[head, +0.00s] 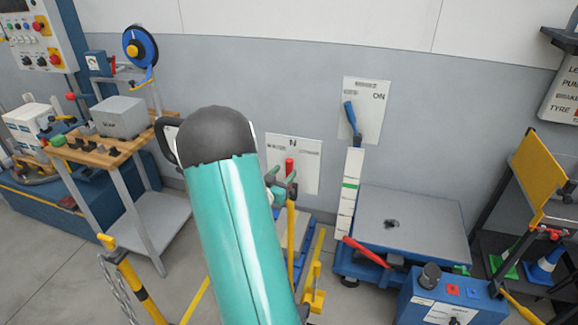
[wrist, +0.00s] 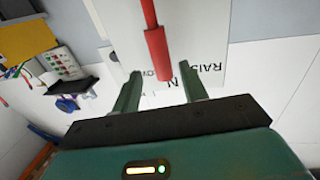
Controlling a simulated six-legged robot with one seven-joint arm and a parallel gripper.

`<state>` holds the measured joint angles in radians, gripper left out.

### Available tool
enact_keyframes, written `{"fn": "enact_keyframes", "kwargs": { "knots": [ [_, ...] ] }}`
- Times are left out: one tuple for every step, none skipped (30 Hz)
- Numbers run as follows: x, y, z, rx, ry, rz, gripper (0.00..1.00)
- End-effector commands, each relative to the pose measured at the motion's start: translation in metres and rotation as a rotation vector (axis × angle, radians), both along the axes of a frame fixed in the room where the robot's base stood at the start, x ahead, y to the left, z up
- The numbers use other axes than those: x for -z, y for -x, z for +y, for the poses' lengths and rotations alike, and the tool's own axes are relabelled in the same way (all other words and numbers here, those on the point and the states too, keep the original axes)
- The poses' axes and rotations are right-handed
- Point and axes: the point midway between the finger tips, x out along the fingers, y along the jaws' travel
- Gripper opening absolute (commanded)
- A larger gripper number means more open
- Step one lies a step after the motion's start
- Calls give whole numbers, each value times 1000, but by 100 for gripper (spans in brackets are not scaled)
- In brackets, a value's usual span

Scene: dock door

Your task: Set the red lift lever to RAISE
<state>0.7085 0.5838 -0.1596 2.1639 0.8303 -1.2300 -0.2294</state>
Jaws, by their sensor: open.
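The red lift lever (head: 289,168) stands on a white wall plate (head: 308,172) marked N at top centre, with small print either side. In the wrist view the lever's red grip (wrist: 157,52) ends beside the N, with RAISE on the plate (wrist: 204,38) to the right of it. The lever appears upright at N. My gripper (head: 282,184) is open in front of the plate. In the wrist view its two green fingers (wrist: 160,82) stand either side of the grip's end, with gaps; I cannot tell whether the grip is deep between them. My arm hides the plate's lower left.
A second plate (head: 371,100) with a blue lever (head: 350,115) is at upper right. A blue lift table (head: 412,222) with a red bar stands below it. A wooden-topped bench (head: 105,150) is left. Yellow posts (head: 135,285) and a yellow rail (head: 316,275) stand low in front.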

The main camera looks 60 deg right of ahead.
Motion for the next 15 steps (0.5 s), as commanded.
{"fn": "enact_keyframes", "kwargs": {
  "knots": [
    [1, 0, -11, 1, 0, 0, 43],
    [1, 0, -17, 1, 0, 0, 43],
    [0, 0, -24, 0, 0, -1, 43],
    [0, 0, -29, 0, 1, -1, 43],
    [0, 0, -33, 0, 0, -1, 43],
    [1, -1, -38, -2, 0, -1, 43],
    [1, -1, -42, -2, -1, -1, 43],
    [1, -1, -44, -2, -1, 0, 43],
    [0, -1, -48, -2, 0, -1, 43],
    [0, -1, -49, -2, 0, -1, 43],
    [0, -1, -51, -3, 0, -1, 43],
    [0, -2, -52, -4, 0, 0, 43],
    [0, -2, -53, -4, -1, 0, 43],
    [0, -2, -53, -4, -1, 0, 43],
    [0, -2, -53, -4, -1, 0, 43]
  ]
}}
